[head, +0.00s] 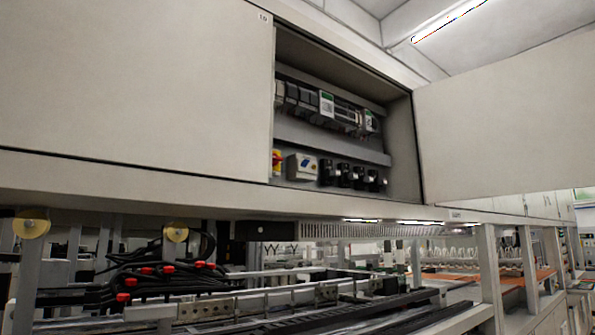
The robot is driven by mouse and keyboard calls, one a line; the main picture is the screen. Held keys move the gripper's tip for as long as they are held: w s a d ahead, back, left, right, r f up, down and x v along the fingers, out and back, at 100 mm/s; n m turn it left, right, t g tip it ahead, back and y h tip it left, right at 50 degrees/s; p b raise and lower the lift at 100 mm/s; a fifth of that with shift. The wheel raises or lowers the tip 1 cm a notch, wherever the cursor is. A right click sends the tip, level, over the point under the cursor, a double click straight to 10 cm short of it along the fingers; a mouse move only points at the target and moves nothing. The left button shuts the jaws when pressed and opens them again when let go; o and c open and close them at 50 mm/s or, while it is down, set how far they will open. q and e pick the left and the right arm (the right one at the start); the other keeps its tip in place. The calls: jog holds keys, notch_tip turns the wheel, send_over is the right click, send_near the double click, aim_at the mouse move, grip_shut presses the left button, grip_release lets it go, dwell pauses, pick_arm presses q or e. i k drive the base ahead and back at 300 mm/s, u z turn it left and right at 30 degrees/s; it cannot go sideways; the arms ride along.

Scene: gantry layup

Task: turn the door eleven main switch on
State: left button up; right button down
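In the head view an overhead cabinet compartment (408,150) stands open, with its door (510,120) swung out to the right. Inside at the lower left is a red and yellow rotary switch (277,161), partly cut off by the closed panel on its left. I cannot read its position or any label on it. A white box with a blue face (302,167) sits just right of it. Neither of my grippers is in view.
A closed panel (130,80) marked 10 is left of the opening. Several black devices (357,178) line the compartment's lower row, with modules (326,104) above. Below are machine rails (300,297), black cables with red connectors (167,270) and yellow discs (31,227).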

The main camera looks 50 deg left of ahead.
aim_at(276, 159)
jog(key=u, duration=0.75)
jog(key=i, duration=1.15)
jog(key=u, duration=1.5)
jog(key=i, duration=0.35)
jog(key=u, duration=3.6)
jog(key=k, duration=1.8)
jog(key=z, duration=2.15)
